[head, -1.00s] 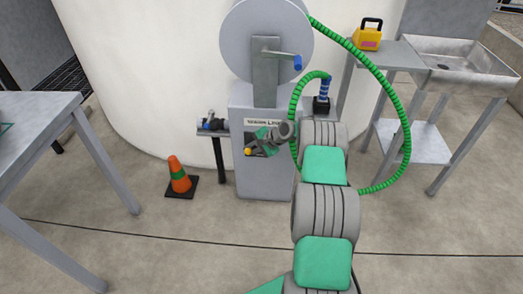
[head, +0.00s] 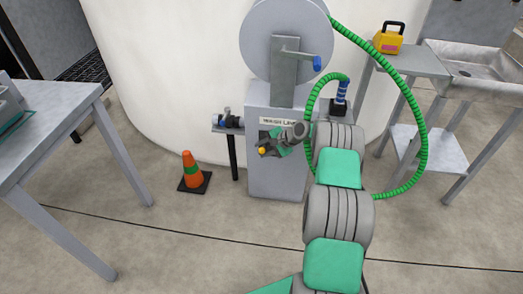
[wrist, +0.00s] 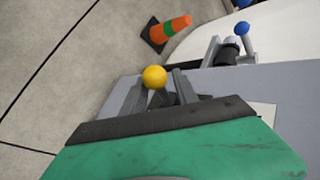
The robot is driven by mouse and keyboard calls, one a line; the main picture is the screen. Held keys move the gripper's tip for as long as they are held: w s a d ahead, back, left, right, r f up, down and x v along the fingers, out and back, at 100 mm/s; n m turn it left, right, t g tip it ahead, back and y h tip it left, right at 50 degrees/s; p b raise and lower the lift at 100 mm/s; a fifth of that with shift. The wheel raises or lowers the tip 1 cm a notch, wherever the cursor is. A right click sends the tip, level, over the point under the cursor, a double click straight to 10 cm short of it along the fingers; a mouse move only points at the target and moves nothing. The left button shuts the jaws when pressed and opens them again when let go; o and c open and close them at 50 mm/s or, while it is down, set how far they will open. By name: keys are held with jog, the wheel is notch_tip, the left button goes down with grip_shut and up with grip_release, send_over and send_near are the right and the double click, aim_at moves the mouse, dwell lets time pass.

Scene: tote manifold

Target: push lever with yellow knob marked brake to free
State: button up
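The yellow knob (head: 262,151) sits low on the front of the grey reel cabinet (head: 275,182), under a label plate (head: 285,121) too small to read fully. In the wrist view the round yellow knob (wrist: 154,76) shows at the fingertips, in the gap between the two dark fingers. My gripper (wrist: 156,84) is open, with a finger on each side of the knob; I cannot tell whether either touches it. In the head view my gripper (head: 270,147) is at the cabinet front beside the knob. The lever shaft and any brake marking are hidden.
A hose reel (head: 262,40) with a blue-handled crank (head: 317,63) is above. A green hose (head: 424,130) loops right of my arm. A valve stand (head: 234,158) and an orange cone (head: 191,171) are left. A table (head: 60,150) stands at far left.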

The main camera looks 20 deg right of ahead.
jog(key=p+v, duration=0.1)
jog(key=v, duration=0.6)
jog(key=shift+s+r+p, duration=0.15)
jog(key=shift+r+p, duration=0.1)
jog(key=shift+p, duration=0.15)
